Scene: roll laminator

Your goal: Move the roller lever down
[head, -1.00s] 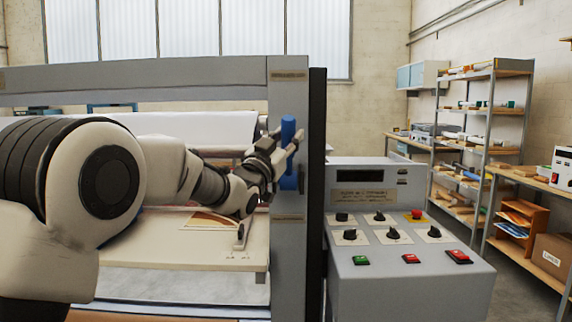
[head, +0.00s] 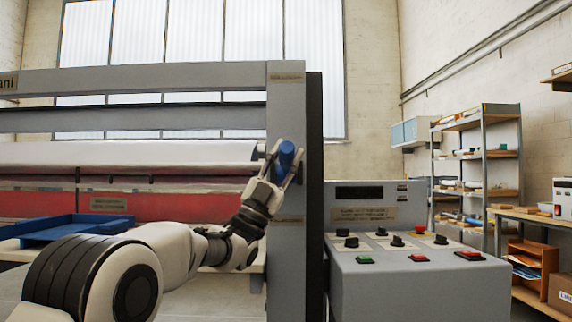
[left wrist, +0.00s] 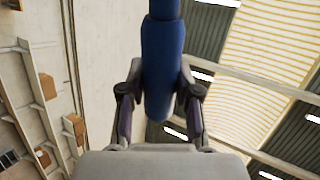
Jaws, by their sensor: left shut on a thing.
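The roller lever (head: 286,153) is a blue cylindrical handle on the grey right-hand post of the laminator (head: 285,100). In the head view it looks short, as if its end points out toward me. My left gripper (head: 283,170) comes from the lower left and is shut on the lever, one finger on each side of it. In the left wrist view the blue lever (left wrist: 162,50) runs down between the two fingers (left wrist: 160,100). My right gripper is in no view.
A grey control console (head: 415,275) with knobs and coloured buttons stands right of the post. A blue tray (head: 70,228) lies at the left by the rollers. Shelves (head: 485,160) and a side table (head: 535,218) stand further right.

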